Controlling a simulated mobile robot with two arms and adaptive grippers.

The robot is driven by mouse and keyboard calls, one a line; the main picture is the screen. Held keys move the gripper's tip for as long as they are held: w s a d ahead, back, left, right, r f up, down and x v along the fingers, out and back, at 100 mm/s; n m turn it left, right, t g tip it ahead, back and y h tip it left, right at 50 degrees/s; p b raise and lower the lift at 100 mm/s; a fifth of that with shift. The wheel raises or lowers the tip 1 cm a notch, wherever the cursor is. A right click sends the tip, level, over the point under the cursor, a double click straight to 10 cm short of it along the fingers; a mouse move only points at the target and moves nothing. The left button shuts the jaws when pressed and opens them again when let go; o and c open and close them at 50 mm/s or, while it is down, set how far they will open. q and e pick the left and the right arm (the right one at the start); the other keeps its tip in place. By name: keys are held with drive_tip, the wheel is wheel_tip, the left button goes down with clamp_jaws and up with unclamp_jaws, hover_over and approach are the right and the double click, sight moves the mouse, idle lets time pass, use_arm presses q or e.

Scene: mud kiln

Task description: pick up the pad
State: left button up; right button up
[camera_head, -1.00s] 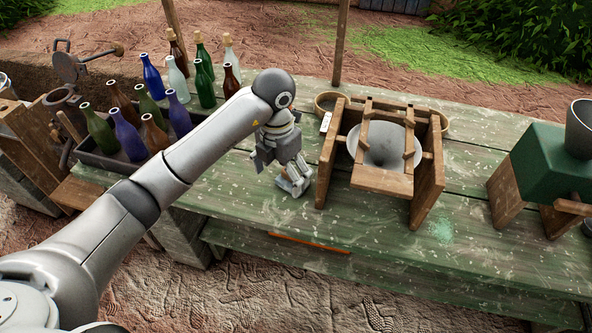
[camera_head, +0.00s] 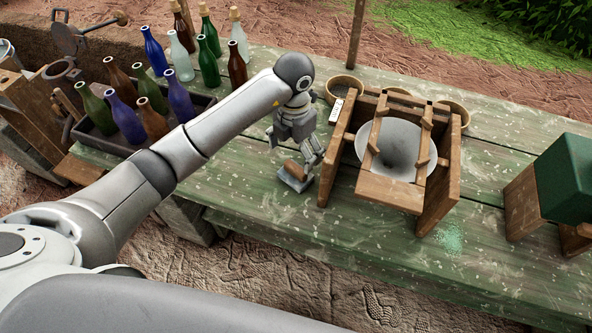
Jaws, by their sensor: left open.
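A small block with a brown top and a grey base (camera_head: 294,176), which looks like the pad, lies on the green worn table just left of the wooden funnel stand. My left gripper (camera_head: 303,160) points down over it from behind, with its fingers apart and close to the block. The gripper hides part of the block, and I cannot tell whether the fingers touch it. My right gripper is out of view.
The wooden stand with a grey funnel (camera_head: 397,145) is close on the right of my left gripper. Several bottles stand in and behind a dark tray (camera_head: 93,140) at left. A green box (camera_head: 568,178) is at right. The table front (camera_head: 330,220) is clear.

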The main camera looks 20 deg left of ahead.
sight(295, 167)
use_arm(q)
drive_tip(key=shift+f, duration=0.8)
wheel_tip(295, 167, down, 4)
drive_tip(key=shift+s+d+f+p, duration=0.15)
drive_tip(key=shift+p, duration=0.8)
drive_tip(key=shift+f, duration=0.5)
drive_tip(key=c, duration=1.2)
wheel_tip(295, 167, up, 9)
drive_tip(key=shift+f+b, duration=0.1)
drive_tip(key=shift+b, duration=0.9)
drive_tip(key=shift+r, duration=0.65)
